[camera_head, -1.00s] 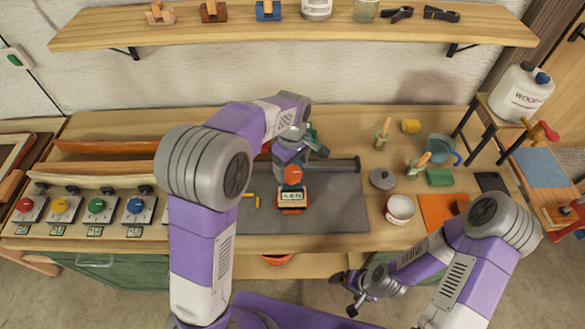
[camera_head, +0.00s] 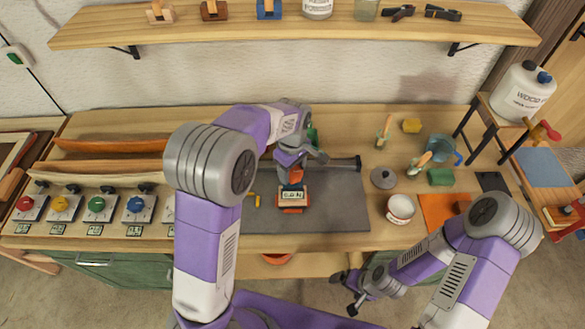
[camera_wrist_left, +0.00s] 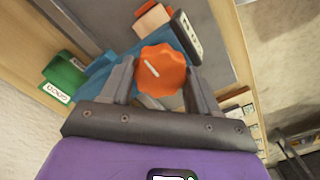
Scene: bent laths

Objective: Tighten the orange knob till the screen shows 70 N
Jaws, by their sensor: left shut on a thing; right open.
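The orange knob (camera_wrist_left: 162,70), round with a scalloped rim and a white mark, sits between the fingers of my left gripper (camera_wrist_left: 158,80) in the left wrist view. The gripper is shut on it. In the head view my left gripper (camera_head: 294,168) comes from above and covers most of the knob. My right gripper (camera_head: 350,292) is open and empty before the bench front.
A dark bar (camera_head: 342,163) extends right from the clamp on the grey mat (camera_head: 335,208). Coloured knob units (camera_head: 97,207) and curved laths (camera_head: 105,167) lie left. A white tub (camera_head: 400,209) and a blue mug (camera_head: 442,146) stand right. The mat's right part is clear.

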